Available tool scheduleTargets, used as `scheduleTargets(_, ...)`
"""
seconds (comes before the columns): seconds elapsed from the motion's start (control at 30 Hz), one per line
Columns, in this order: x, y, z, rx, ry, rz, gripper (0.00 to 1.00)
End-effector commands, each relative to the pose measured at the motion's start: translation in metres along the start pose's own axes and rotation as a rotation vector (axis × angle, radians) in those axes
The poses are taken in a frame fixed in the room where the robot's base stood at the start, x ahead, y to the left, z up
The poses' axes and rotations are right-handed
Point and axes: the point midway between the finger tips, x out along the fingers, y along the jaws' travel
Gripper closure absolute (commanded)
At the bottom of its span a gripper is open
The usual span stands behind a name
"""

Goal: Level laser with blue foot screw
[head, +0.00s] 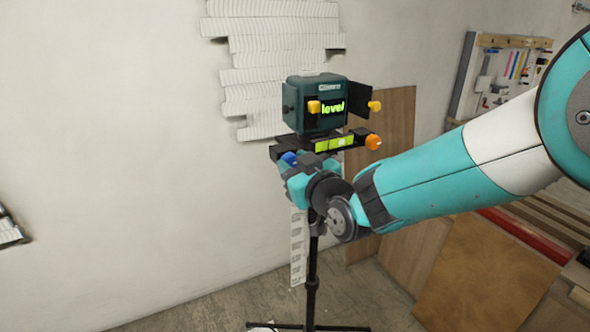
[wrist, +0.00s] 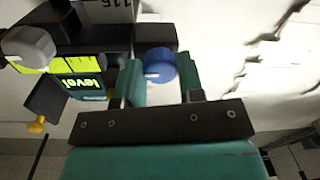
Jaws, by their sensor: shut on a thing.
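The laser (head: 315,105) is a dark teal box on a black tripod, and its green display reads "level". It sits on a black base with a yellow-green strip (head: 330,144), and an orange knob (head: 373,142) is at the base's right end. The blue foot screw (head: 290,158) is at the base's left end. It also shows in the wrist view (wrist: 160,65). My gripper (wrist: 160,82) is shut on the blue foot screw, with a teal finger on either side of it. In the head view my wrist hides part of the tripod top.
The tripod pole (head: 312,275) stands on the floor below. White relief panels (head: 270,50) are on the wall behind. Wooden boards (head: 480,270) lean at the right, under a tool board (head: 500,75). The wall left of the tripod is mostly bare.

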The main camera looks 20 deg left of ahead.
Motion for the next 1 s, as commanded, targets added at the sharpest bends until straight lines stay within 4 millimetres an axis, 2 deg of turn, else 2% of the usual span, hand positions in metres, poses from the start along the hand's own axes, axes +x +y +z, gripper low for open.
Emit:
scheduleTargets(0.33, -0.0002, -0.0024, 0.0068, -0.257, -0.008, -0.002, 0.88)
scheduleTargets(1.0, -0.0003, -0.002, 0.0039, -0.886, -0.039, -0.008, 0.88)
